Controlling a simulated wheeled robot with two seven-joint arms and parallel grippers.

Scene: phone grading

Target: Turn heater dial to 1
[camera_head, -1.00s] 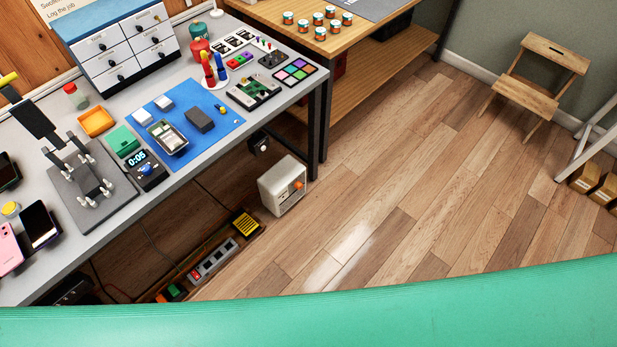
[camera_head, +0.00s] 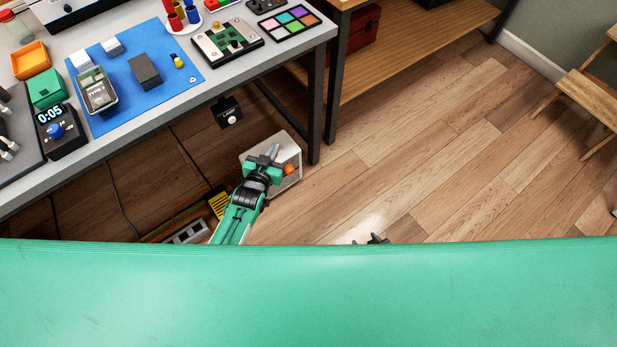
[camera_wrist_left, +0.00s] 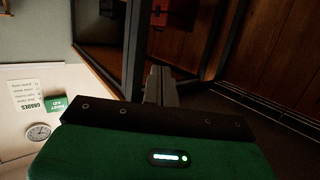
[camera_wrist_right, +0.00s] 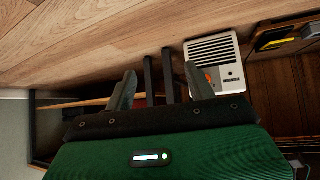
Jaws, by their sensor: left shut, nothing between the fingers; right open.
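The small white heater (camera_head: 288,147) stands on the floor beside the workbench leg. Its orange dial (camera_head: 291,169) shows on its front, too small to read a setting. My left gripper (camera_head: 271,153) is shut and empty; it overlaps the heater in the head view, and I cannot tell if it touches. In the left wrist view its fingers (camera_wrist_left: 160,85) are together and no heater shows. My right gripper (camera_head: 372,239) only peeks over my green body. In the right wrist view its fingers (camera_wrist_right: 160,88) are apart and empty, with the heater's grille (camera_wrist_right: 213,50) and dial (camera_wrist_right: 208,76) beyond to the right.
The workbench's dark leg (camera_head: 316,110) stands just right of the heater. A small black box with a knob (camera_head: 227,113) hangs under the benchtop. A yellow item (camera_head: 218,205) and a power strip (camera_head: 187,234) lie on the floor to the left.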

